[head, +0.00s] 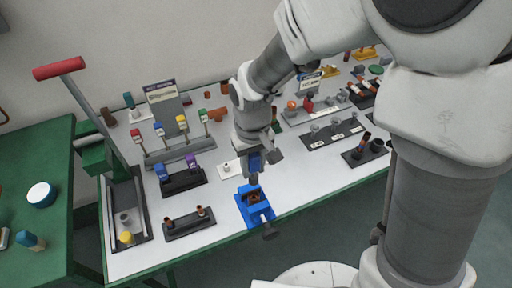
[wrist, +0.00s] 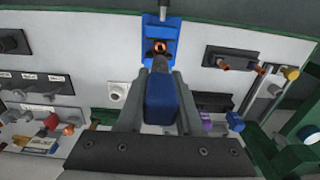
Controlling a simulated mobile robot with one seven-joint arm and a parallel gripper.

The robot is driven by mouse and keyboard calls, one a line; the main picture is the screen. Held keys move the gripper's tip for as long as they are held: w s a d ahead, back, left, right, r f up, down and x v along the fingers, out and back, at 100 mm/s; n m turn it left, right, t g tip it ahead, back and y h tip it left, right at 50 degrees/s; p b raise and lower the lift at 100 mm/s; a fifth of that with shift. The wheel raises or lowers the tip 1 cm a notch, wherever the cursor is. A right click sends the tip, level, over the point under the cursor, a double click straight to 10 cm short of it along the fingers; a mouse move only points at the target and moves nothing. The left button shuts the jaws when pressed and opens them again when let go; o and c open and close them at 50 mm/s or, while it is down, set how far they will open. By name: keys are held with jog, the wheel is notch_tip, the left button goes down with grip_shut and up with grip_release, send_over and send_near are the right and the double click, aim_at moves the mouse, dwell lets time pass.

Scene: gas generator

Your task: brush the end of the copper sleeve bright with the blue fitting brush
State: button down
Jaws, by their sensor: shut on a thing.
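My gripper (head: 255,172) is shut on the blue fitting brush (wrist: 160,100), whose blue handle sits between the two fingers in the wrist view (wrist: 158,92). The brush points down at the blue vise (head: 249,206) at the table's front edge. The copper sleeve (wrist: 159,46) stands in the blue vise, its copper-coloured end showing in the wrist view. The brush's tip is right at or just over the sleeve's end; I cannot tell whether it is inside or touching. In the head view the sleeve is mostly hidden under the brush.
A dark tray with two copper fittings (head: 184,222) lies left of the vise. A dark holder with a blue and a purple item (head: 191,163) stands behind it. A rack of coloured-handled tools (head: 182,124) is farther back. A lever press with a red handle (head: 60,67) stands at the left.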

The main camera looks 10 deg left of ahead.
jog(key=shift+f+b, duration=2.25)
jog(key=shift+f, duration=0.55)
jog(key=shift+f, duration=0.2)
jog(key=shift+f+b, duration=1.35)
jog(key=shift+f, duration=0.15)
